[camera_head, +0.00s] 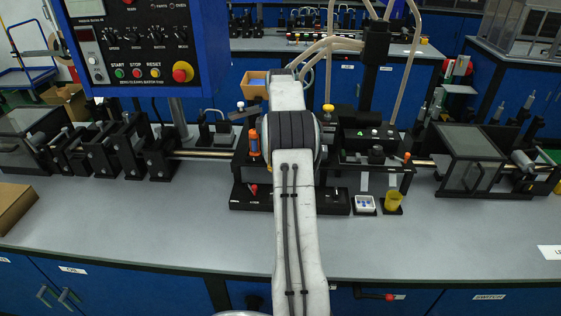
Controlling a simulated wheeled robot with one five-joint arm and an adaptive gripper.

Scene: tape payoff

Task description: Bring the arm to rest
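My arm (298,230) rises from the bottom edge of the view over the middle of the grey workbench (165,225). Its dark-banded joint (291,131) stands in front of the black machine fixtures at the bench's centre. A pale link (287,94) runs on from the joint, away from me. My gripper does not show; the far end of the arm hides it or it lies beyond what I can see. I cannot tell whether it holds anything. The arm hides part of the fixtures behind it.
A blue control panel (104,99) hangs at upper left. Black rollers (128,146) and a shaft stand on the bench left, a clear-sided box (471,158) right. The front strip of bench is mostly clear.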

